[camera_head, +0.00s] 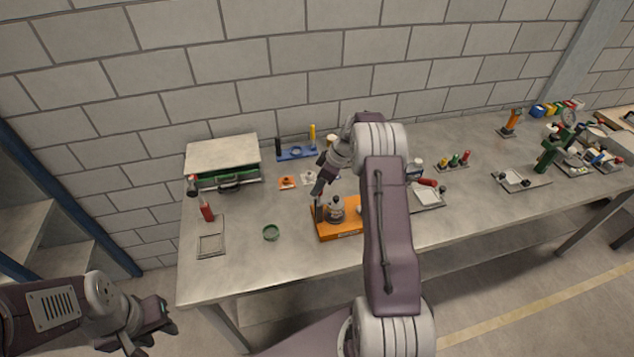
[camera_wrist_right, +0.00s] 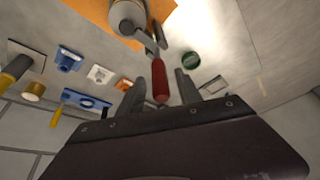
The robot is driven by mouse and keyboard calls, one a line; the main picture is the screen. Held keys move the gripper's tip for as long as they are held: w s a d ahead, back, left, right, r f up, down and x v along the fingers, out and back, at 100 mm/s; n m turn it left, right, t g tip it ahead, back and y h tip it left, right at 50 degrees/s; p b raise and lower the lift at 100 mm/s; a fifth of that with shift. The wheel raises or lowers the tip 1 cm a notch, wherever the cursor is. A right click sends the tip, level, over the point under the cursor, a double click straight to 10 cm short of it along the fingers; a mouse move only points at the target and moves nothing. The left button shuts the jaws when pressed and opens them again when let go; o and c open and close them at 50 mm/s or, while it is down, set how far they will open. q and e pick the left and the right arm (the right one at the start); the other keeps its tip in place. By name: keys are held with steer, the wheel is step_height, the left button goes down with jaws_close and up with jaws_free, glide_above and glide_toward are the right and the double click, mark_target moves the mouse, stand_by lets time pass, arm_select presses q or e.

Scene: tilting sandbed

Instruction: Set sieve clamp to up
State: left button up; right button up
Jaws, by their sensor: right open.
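The sieve clamp is a toggle clamp (camera_wrist_right: 128,15) with a grey metal body and a red handle (camera_wrist_right: 159,80) on an orange base. In the head view the orange base (camera_head: 350,235) stands near the middle of the bench, with a silver round unit (camera_head: 336,211) on it. My right gripper (camera_head: 319,187) is over the base's left side. In the right wrist view its open fingers (camera_wrist_right: 160,88) stand on either side of the red handle, with gaps visible. My left gripper (camera_head: 157,329) is off the bench at lower left, its fingers apart and empty.
A metal box with a green drawer (camera_head: 228,177) and a blue rack (camera_head: 297,154) stand behind. My right arm hides bench to the right.

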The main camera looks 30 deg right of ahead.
steer(key=shift+x, duration=0.8)
steer(key=shift+c, duration=0.2)
jaws_close()
steer(key=shift+r, duration=0.1)
stand_by(0.6)
